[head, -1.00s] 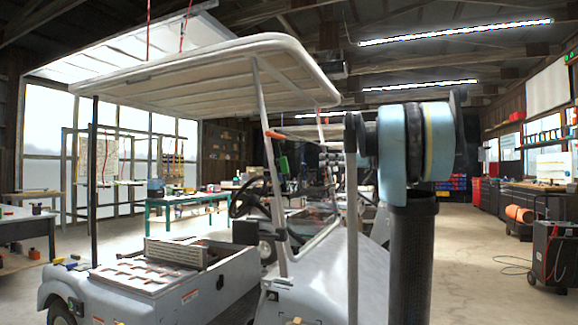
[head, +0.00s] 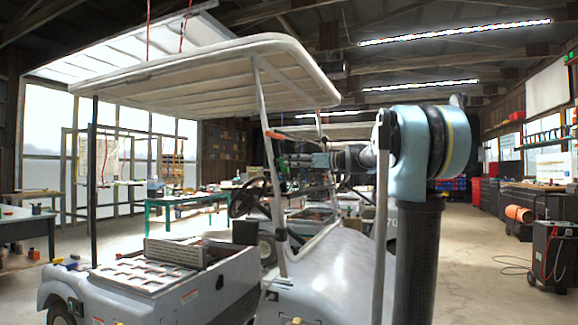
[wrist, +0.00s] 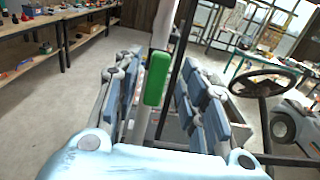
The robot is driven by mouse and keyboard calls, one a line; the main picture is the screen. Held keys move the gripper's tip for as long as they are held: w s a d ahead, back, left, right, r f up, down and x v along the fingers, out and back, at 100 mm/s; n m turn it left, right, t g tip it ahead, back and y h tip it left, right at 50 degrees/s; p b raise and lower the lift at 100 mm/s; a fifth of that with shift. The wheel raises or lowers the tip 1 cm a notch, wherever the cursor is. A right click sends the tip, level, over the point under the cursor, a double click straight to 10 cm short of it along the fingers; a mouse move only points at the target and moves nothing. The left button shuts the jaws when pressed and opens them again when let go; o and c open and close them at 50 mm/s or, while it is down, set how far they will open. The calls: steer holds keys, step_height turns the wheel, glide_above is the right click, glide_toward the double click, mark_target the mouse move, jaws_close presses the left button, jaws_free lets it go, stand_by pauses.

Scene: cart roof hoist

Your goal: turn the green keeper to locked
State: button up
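The green keeper (wrist: 157,78) is an upright green block on the cart's pale roof post (wrist: 163,22) in the wrist view. My gripper (wrist: 163,66) is open, with one finger to the left of the keeper and one to the right. Gaps show between the keeper and both fingers, and I cannot tell how deep it sits between them. In the head view my gripper (head: 284,161) is at the front roof post (head: 271,165) below an orange-red lever (head: 276,135); the keeper is mostly hidden there.
The steering wheel (head: 248,196) is left of the post in the head view. A green-framed table (head: 185,200) stands behind. A dark wheeled machine (head: 553,255) is at right, with open floor before it.

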steer(key=shift+x, duration=1)
jaws_close()
